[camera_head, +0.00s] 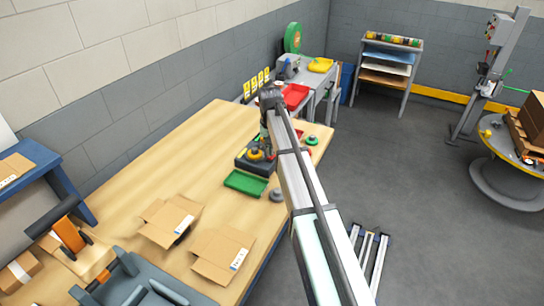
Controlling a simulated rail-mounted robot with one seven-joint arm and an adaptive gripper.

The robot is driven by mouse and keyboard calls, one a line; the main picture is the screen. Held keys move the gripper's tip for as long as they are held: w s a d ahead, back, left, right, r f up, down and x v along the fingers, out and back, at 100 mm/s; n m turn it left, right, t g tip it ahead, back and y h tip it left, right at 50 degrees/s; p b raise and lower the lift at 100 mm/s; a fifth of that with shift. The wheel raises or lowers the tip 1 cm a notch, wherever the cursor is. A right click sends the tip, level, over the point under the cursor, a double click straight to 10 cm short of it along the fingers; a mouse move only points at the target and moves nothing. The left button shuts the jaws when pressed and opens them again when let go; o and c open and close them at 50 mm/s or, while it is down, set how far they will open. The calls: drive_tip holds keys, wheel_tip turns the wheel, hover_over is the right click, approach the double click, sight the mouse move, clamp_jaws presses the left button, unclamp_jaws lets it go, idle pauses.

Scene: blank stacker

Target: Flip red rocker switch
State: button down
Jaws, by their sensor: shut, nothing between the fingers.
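My arm reaches from the bottom right over the wooden workbench (130,170). My gripper (266,148) points down at the arm's far end, shut and empty, small and partly hidden by the arm. Below it is a dark box-shaped unit (243,165) with a yellow round part (255,155) on top. I cannot make out the red rocker switch. Small red spots show beside the arm, but they are too small to identify. I cannot tell whether the gripper touches the unit.
A green tray (245,183) lies just in front of the dark unit. Open cardboard boxes (222,257) lie nearer on the bench. A red bin (295,96) stands beyond. A grey wall (150,115) runs along the left. The bench's left middle is clear.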

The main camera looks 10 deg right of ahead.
drive_tip(key=shift+f+b, duration=0.3)
drive_tip(key=shift+f, duration=0.6)
idle(0.4)
drive_tip(key=shift+r, duration=0.1)
drive_tip(key=shift+r+p, duration=2.15)
drive_tip(key=shift+r, duration=1.25)
